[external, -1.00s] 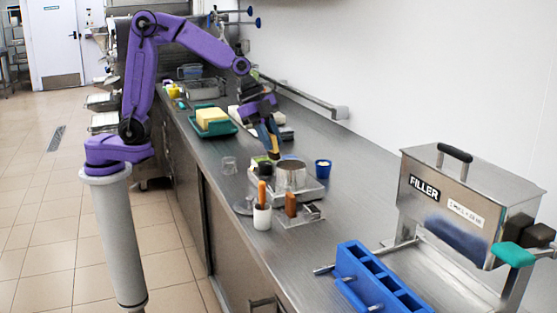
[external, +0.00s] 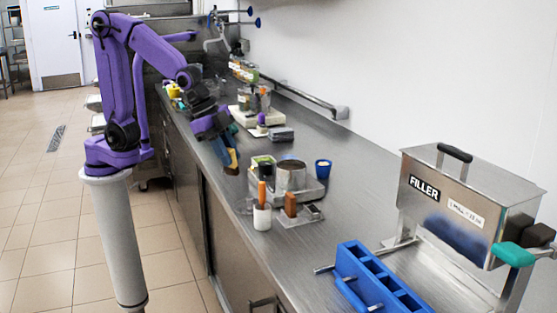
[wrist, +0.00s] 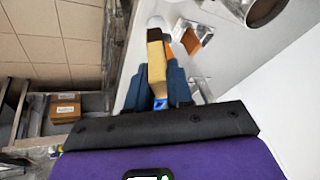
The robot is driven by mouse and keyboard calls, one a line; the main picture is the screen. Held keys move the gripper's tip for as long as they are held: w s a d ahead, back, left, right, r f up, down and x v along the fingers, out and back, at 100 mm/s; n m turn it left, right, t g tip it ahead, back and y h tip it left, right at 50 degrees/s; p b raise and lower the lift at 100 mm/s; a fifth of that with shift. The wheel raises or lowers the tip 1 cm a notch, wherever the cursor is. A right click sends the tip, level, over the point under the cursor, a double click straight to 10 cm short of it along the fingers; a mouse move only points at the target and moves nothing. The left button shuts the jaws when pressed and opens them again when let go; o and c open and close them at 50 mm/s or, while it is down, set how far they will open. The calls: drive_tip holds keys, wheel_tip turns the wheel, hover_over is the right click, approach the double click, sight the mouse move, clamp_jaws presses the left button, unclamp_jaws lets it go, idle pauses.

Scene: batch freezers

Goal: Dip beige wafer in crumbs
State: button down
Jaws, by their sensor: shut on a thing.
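My gripper (external: 226,148) is shut on a beige wafer (external: 232,157), held pointing down above the counter's front edge, left of the steel tray. In the wrist view the wafer (wrist: 157,65) sticks out between the blue fingers, and its far end is dark brown. A steel pot (external: 291,176) stands on the tray, to the right of the wafer and apart from it. A dark jar with a green top (external: 263,168) stands beside the pot. A small blue cup with pale contents (external: 323,168) stands behind them. I cannot make out any crumbs.
A white cup with an orange handle (external: 262,217) and an upright brown piece on a steel plate (external: 290,205) stand in front of the tray. A blue mould (external: 372,280) and the filler (external: 465,205) are at the right.

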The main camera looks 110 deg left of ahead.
drive_tip(key=shift+a, duration=0.1)
idle(0.7)
drive_tip(key=s+a+f, duration=0.2)
drive_tip(key=a, duration=1)
drive_tip(key=s+a+f+g, duration=0.1)
drive_tip(key=s+a, duration=0.2)
drive_tip(key=a, duration=0.9)
drive_tip(key=s+a+f, duration=0.2)
drive_tip(key=a, duration=0.9)
drive_tip(key=shift+w+a+f, duration=0.1)
drive_tip(key=shift+f, duration=1.7)
drive_tip(key=shift+a+f, duration=0.1)
drive_tip(key=shift+f, duration=1.65)
drive_tip(key=shift+r, duration=0.1)
drive_tip(key=shift+r, duration=2.7)
